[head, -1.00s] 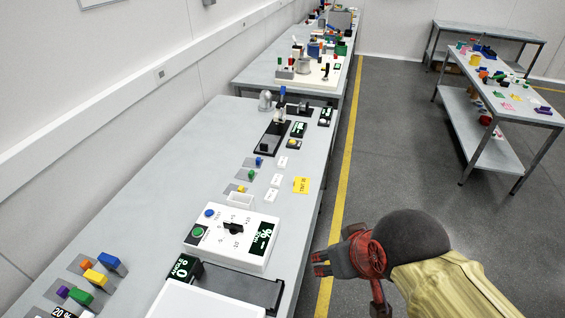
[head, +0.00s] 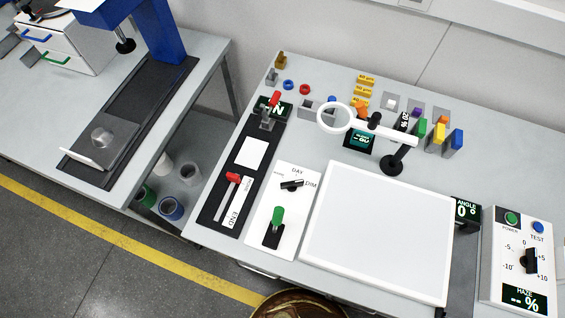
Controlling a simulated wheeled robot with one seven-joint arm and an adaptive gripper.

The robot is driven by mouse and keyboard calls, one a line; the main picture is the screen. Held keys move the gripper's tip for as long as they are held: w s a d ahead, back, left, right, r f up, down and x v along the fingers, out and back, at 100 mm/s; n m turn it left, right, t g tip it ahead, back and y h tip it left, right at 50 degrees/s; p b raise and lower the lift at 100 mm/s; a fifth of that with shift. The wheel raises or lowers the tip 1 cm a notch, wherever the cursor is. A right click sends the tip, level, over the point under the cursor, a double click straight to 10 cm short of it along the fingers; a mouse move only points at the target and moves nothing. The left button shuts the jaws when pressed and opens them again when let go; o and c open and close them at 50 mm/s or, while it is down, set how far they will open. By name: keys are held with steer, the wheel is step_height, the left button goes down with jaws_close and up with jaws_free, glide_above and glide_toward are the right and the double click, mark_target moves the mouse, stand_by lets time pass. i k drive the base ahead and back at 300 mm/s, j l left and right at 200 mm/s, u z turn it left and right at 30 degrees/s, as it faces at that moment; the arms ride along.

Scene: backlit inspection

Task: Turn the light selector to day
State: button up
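The light selector is a small black knob (head: 291,184) on a white panel (head: 259,215) near the middle of the head view. The word DAY stands above the knob and DIM to its right. The knob lies nearly crosswise in the picture, with one end toward DIM. A lever with a green handle (head: 277,216) stands on the same panel, below the knob. My gripper is out of view, so its opening does not show.
A white light panel (head: 375,285) lies right of the selector, with a ring magnifier (head: 335,118) behind it. A black plate with a red-handled lever (head: 233,178) stands at left. A haze meter (head: 490,262) is at far right. A gap separates the left table (head: 50,120).

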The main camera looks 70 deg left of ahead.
mark_target(291, 186)
steer(key=u, duration=0.45)
steer(key=k+j+u, duration=0.1)
steer(key=u, duration=0.35)
steer(key=j+u, duration=0.1)
steer(key=u, duration=0.4)
steer(key=k+j+u, duration=0.1)
steer(key=u, duration=0.35)
steer(key=j+u, duration=0.1)
steer(key=u, duration=0.35)
steer(key=i+l+u, duration=0.1)
steer(key=l+u, duration=0.15)
